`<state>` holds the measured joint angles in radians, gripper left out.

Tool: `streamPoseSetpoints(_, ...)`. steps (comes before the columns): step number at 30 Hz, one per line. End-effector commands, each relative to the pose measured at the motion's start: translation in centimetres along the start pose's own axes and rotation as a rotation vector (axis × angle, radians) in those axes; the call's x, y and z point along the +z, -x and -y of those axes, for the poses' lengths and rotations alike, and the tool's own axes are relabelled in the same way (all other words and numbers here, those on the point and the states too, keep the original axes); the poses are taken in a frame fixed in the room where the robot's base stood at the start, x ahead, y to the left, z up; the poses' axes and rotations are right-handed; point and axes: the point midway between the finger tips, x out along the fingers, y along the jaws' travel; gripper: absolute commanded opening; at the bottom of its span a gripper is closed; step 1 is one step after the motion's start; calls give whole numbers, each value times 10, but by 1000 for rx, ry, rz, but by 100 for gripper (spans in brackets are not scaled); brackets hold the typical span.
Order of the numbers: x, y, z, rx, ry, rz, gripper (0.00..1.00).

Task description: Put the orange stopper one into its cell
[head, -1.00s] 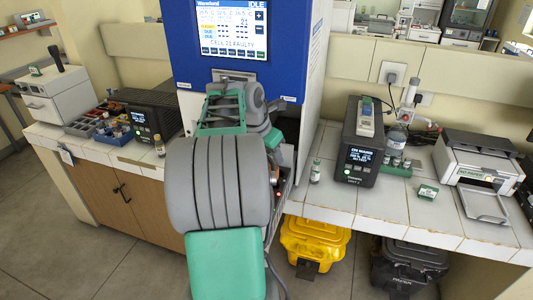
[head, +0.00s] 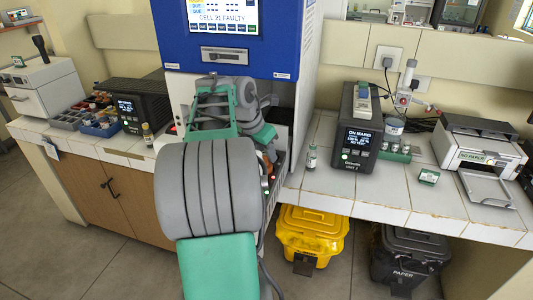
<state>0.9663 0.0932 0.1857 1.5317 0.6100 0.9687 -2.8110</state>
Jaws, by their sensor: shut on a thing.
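The incubator is a tall blue and white cabinet (head: 290,70) with a screen (head: 223,16) that reads "CELL 21 FAULTY". My arm reaches into its open front, below the blue panel. The arm hides most of the opening, and my gripper's fingers are hidden behind it. Part of a tray edge with small red and white lights (head: 272,177) shows right of the arm. A small orange-brown patch (head: 265,161) shows there, too covered to identify. I cannot make out the orange-stoppered vial or its cell.
A small vial (head: 147,135) stands on the left bench, near a black device (head: 142,103). A green-labelled vial (head: 312,158) stands on the right bench beside another black device (head: 357,132). A printer (head: 480,150) is farther right. Yellow (head: 312,235) and black (head: 408,255) bins stand below.

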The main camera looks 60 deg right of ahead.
Motion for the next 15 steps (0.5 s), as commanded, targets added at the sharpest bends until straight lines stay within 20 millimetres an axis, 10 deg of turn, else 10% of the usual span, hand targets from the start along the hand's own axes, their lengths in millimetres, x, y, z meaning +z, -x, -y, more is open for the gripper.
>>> streamPoseSetpoints(15,-3,-7,0,1,0,0,0)
